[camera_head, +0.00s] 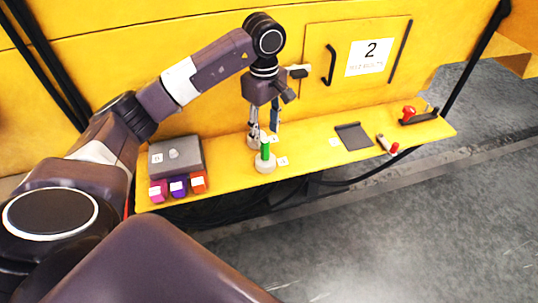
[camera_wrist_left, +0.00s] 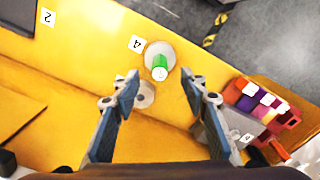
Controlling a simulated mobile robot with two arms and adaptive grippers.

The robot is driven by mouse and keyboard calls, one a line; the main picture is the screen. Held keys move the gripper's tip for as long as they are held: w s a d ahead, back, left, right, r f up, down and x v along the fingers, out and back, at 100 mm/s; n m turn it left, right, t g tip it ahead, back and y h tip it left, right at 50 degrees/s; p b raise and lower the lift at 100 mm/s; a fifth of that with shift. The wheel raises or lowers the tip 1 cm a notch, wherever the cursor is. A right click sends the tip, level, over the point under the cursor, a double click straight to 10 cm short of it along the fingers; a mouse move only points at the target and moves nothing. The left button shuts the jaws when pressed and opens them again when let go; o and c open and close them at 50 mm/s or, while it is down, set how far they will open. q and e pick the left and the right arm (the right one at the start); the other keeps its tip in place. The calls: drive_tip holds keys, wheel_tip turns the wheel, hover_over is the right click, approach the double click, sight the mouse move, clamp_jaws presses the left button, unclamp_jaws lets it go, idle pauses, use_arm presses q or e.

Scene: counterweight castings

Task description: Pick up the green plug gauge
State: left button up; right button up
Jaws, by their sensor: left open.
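The green plug gauge (camera_head: 265,149) stands upright on a pale round base (camera_head: 265,165) near the front edge of the yellow shelf. In the left wrist view the green gauge (camera_wrist_left: 160,67) shows end-on, its base (camera_wrist_left: 158,50) beside the label 4. My left gripper (camera_head: 264,127) is open, pointing down just above and behind the gauge. In the wrist view its two fingertips (camera_wrist_left: 160,80) are spread wide, with the gauge at the far side of the gap, apparently untouched. My right gripper is not in view.
A second round base (camera_wrist_left: 146,96) sits close to the gauge, partly behind a finger. A grey box (camera_head: 176,154) and coloured blocks (camera_head: 178,187) stand at the shelf's left. A dark plate (camera_head: 353,136) and red-knobbed items (camera_head: 409,113) lie right. A yellow panel (camera_head: 320,70) rises behind.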

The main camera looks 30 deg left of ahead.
sight(266, 149)
use_arm(q)
wheel_tip(266, 149, down, 7)
drive_tip(key=p, duration=0.3)
drive_tip(key=shift+f, duration=0.3)
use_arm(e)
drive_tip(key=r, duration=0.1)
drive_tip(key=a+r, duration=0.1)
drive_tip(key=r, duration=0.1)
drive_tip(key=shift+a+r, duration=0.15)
use_arm(q)
drive_tip(key=shift+c, duration=0.4)
drive_tip(key=shift+c, duration=1.4)
clamp_jaws()
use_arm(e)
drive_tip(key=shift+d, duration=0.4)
